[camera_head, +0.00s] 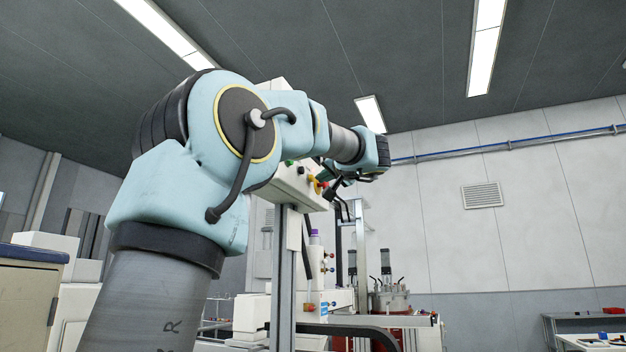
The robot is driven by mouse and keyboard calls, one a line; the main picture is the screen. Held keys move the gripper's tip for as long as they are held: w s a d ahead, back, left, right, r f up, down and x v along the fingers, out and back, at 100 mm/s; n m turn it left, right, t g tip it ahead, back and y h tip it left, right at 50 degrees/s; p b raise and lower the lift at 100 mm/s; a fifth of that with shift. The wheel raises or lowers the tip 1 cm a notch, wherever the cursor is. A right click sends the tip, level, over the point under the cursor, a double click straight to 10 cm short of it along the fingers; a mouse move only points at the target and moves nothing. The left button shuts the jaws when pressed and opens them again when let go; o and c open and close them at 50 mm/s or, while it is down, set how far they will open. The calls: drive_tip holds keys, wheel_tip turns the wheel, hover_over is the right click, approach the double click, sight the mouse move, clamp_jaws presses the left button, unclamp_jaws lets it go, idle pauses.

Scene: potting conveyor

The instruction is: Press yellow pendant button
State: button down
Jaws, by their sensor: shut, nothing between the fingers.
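The pendant (292,185) is a white box on a grey post, partly hidden behind my arm. Small coloured buttons show along its face, among them a green one (289,163). A yellow button (318,188), with red close beside it, is at the right end of the face. My gripper (329,194) is a small dark shape just right of the yellow button, under the end of my arm. Its fingers look shut and empty. I cannot tell whether they touch the button.
The grey post (284,275) stands below the pendant. White machinery with a purple-topped part (315,238) is behind it. A metal vessel (390,298) stands further back. A bench (590,341) is at the lower right. The space right of my gripper looks clear.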

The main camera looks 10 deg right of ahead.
drive_tip(key=shift+w+a+b, duration=0.25)
drive_tip(key=shift+a+b, duration=0.05)
drive_tip(key=shift+a, duration=0.1)
idle(0.4)
idle(0.4)
drive_tip(key=shift+s+d, duration=0.45)
drive_tip(key=shift+d, duration=0.3)
drive_tip(key=shift+s+d+b, duration=0.15)
drive_tip(key=shift+s+d, duration=0.25)
drive_tip(key=shift+d, duration=0.35)
drive_tip(key=shift+s+d+b, duration=0.2)
drive_tip(key=shift+s+d, duration=0.2)
drive_tip(key=shift+d, duration=0.35)
drive_tip(key=shift+s+d+b, duration=0.15)
drive_tip(key=shift+s+d, duration=0.25)
drive_tip(key=shift+d, duration=0.35)
